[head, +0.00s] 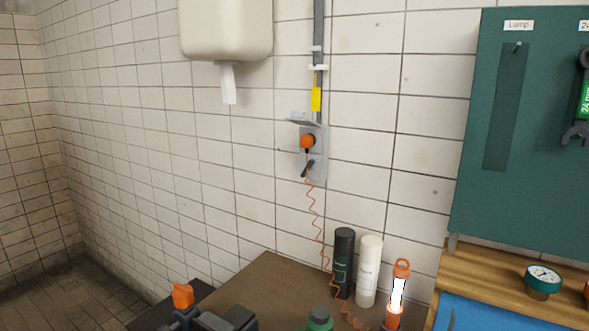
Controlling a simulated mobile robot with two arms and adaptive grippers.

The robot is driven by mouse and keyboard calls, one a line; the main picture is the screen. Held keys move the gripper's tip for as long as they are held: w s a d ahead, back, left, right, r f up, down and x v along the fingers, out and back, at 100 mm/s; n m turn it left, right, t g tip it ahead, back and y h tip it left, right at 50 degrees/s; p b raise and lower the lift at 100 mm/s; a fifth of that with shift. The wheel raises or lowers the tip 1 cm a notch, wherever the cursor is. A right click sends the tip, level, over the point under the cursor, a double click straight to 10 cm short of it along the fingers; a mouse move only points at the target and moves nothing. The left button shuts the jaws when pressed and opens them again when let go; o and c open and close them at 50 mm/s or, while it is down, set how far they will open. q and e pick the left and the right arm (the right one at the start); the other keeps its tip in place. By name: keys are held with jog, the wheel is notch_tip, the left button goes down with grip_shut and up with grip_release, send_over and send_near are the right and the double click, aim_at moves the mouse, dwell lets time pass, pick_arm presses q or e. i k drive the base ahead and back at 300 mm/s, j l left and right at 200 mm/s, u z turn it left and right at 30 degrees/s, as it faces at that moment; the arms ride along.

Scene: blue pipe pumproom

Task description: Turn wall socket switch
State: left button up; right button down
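The grey wall socket (319,151) is mounted on the white tiled wall, near the middle of the head view. Its lid (300,117) stands open at the top. An orange plug (307,141) sits in it. Below the plug is a dark switch handle (308,168), which looks tilted; its exact setting is too small to tell. A coiled orange cord (315,215) hangs from the plug and passes close to the switch.
Below stands a brown tabletop (265,285) with a black bottle (343,262), a white bottle (369,270) and an orange lamp (397,295). Dark grey parts (215,321) and an orange piece (182,295) show at the bottom. A dispenser (226,28) hangs upper left. The wall before the socket is clear.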

aim_at(310, 167)
jog(key=i+j+z, duration=0.1)
jog(key=j, duration=0.2)
jog(key=i+j+z, duration=0.1)
jog(key=j, duration=0.2)
jog(key=i+j+z, duration=0.25)
jog(key=j, duration=0.35)
